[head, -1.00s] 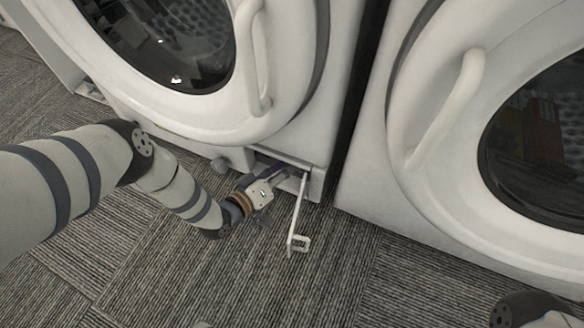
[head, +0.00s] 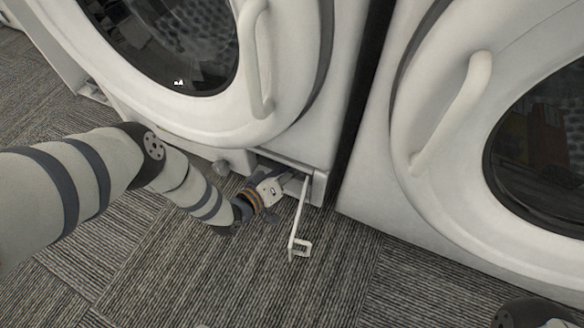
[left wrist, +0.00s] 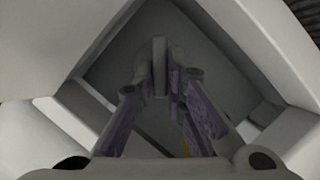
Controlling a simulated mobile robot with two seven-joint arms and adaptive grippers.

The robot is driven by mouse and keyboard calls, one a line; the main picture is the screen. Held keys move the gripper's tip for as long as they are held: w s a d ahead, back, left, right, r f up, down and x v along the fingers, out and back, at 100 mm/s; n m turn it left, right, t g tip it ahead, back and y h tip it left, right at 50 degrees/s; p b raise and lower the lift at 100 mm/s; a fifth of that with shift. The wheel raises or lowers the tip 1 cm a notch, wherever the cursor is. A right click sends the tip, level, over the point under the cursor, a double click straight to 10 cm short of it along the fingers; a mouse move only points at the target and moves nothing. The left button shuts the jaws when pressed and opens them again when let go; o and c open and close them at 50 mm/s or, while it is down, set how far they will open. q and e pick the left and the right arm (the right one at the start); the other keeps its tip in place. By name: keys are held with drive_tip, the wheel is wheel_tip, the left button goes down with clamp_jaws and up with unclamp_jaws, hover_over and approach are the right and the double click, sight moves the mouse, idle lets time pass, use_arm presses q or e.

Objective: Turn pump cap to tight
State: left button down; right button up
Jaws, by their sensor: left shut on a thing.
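The pump cap (left wrist: 160,50) is a grey round knob with a raised grip bar, set in the dark recess in the left wrist view. My left gripper (left wrist: 160,82) is shut on the bar, with a purple-padded finger on each side. In the head view my left gripper (head: 290,181) reaches into the low opening at the bottom right of the left machine (head: 215,130). The cap is hidden there. Any tight mark on the cap cannot be read. My right gripper is not in view.
The white access flap (head: 298,220) hangs open just right of my left gripper. A second machine (head: 400,205) stands to the right, past a dark gap. The carpet (head: 250,280) in front is clear.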

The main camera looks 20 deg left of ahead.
use_arm(q)
drive_tip(key=m+p, duration=0.1)
drive_tip(key=m+y+p, duration=0.1)
drive_tip(key=shift+d+r+m+y+p, duration=0.2)
drive_tip(key=shift+r+m+y+p, duration=0.1)
drive_tip(key=shift+p, duration=0.1)
drive_tip(key=shift+d+f+m+g+y+p, duration=0.1)
drive_tip(key=shift+m+g+y+p, duration=0.2)
drive_tip(key=shift+m+y+p, duration=0.4)
drive_tip(key=shift+d+m+y, duration=0.1)
drive_tip(key=shift+m+y, duration=0.5)
drive_tip(key=shift+m, duration=0.4)
drive_tip(key=c, duration=1.6)
unclamp_jaws()
drive_tip(key=shift+c, duration=0.2)
drive_tip(key=v, duration=1.2)
